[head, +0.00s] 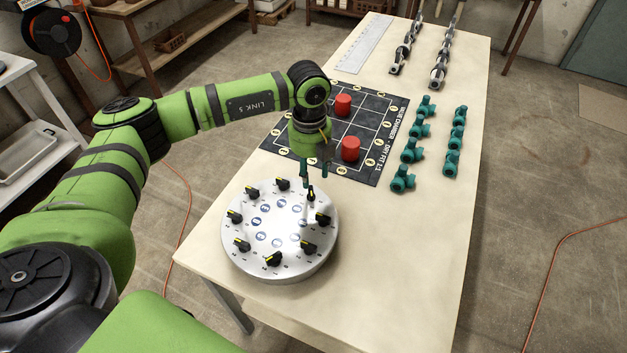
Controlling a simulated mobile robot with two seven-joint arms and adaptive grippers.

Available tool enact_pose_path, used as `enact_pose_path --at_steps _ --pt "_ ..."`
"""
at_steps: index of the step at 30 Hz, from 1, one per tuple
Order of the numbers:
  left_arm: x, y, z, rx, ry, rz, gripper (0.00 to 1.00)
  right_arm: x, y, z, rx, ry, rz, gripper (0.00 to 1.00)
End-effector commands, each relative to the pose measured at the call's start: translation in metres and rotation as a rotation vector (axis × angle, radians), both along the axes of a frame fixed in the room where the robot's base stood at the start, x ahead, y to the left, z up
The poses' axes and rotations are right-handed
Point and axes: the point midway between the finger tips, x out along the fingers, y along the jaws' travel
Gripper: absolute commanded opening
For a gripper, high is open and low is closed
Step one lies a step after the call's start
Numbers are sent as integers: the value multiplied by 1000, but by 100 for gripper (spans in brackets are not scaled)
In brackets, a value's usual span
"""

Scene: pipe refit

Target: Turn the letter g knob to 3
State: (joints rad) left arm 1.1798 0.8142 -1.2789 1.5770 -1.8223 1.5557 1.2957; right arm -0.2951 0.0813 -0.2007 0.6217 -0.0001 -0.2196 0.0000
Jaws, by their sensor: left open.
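A round silver dial plate (277,233) lies on the near part of the table. Several black knobs with yellow marks ring its top, and round blue labels sit inside the ring. The letters and numbers are too small to read, so I cannot tell which knob is g. My left gripper (314,178) points down over the far right edge of the plate, its fingers open just above or around a black knob (311,194). Whether the fingers touch that knob is not clear. My right gripper is not in view.
A black grid mat (372,168) with two red cylinders (343,105) (350,149) lies behind the plate. Several teal valve fittings (411,151) stand to its right. A ruler (365,43) and grey fittings (406,48) lie at the far end. The table's near right (400,260) is clear.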

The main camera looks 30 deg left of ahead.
Motion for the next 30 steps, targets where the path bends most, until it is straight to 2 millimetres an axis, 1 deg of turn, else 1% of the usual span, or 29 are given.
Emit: enact_pose_path --at_steps 1,4,12,15,19,26,27,30 --pt "0 6 0 20 5 11 44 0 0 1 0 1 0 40" --pt "-1 8 -8 29 8 14 44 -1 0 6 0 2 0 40" --pt "-1 7 -48 24 9 11 44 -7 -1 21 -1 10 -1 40" --pt "-1 6 -60 24 7 11 44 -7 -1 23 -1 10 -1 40" --pt "-1 7 -67 24 6 9 44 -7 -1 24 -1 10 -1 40" --pt "0 6 -69 22 5 8 44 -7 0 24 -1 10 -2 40" --pt "0 6 -69 22 5 8 36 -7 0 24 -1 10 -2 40" --pt "0 6 -69 22 5 8 0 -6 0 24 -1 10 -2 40"
